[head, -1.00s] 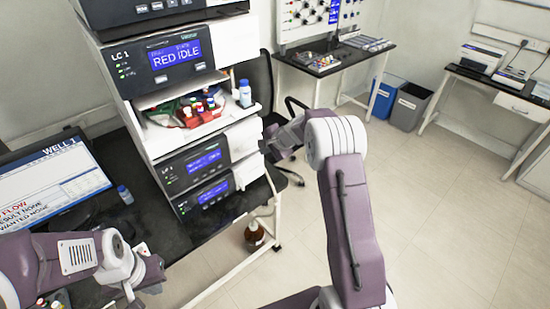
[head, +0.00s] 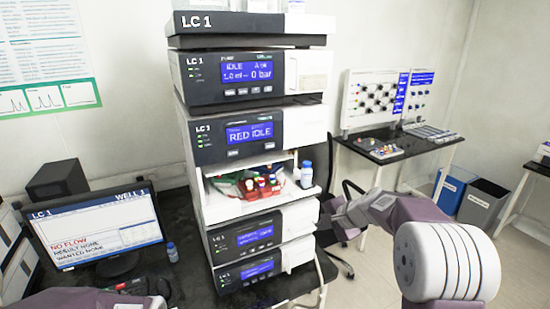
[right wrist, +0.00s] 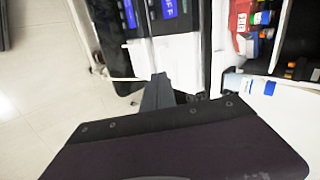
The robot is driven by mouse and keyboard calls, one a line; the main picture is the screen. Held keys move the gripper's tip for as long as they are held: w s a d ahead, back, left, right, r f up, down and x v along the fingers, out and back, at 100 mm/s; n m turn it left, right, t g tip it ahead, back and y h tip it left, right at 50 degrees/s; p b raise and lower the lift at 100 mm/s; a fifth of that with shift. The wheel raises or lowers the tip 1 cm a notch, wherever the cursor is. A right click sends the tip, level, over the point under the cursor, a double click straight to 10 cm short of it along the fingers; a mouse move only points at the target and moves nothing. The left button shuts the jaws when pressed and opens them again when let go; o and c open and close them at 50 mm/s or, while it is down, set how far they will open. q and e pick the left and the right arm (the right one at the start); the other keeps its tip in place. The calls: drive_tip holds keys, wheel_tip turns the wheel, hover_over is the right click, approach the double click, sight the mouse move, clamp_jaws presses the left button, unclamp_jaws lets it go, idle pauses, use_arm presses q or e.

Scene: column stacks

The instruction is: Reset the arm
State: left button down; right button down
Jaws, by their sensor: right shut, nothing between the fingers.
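My right gripper (head: 328,214) is shut and empty, just to the right of the column stack in the head view. In the right wrist view its dark fingers (right wrist: 158,92) are together, with nothing between them. My right arm comes in from the lower right, its large white joint close to the camera. Of my left arm only purple links show at the bottom left; its gripper is out of the picture.
A blue-capped bottle (head: 307,176) stands at the shelf's right end. A monitor (head: 100,228) reads "NO FLOW". Bins (head: 483,203) stand behind right.

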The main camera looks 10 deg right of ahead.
drive_tip(key=s+a+f+n+g, duration=0.2)
drive_tip(key=s+a+f+n, duration=0.1)
drive_tip(key=s, duration=0.6)
drive_tip(key=s+a+f+n+g, duration=0.2)
drive_tip(key=s+a+f+n, duration=0.15)
drive_tip(key=s, duration=0.55)
drive_tip(key=s+d+f+n+g+h, duration=0.2)
drive_tip(key=s+f+n, duration=0.4)
drive_tip(key=s, duration=0.5)
drive_tip(key=shift+s+d+g+h, duration=0.3)
drive_tip(key=shift+d+h, duration=0.2)
drive_tip(key=shift+d, duration=0.35)
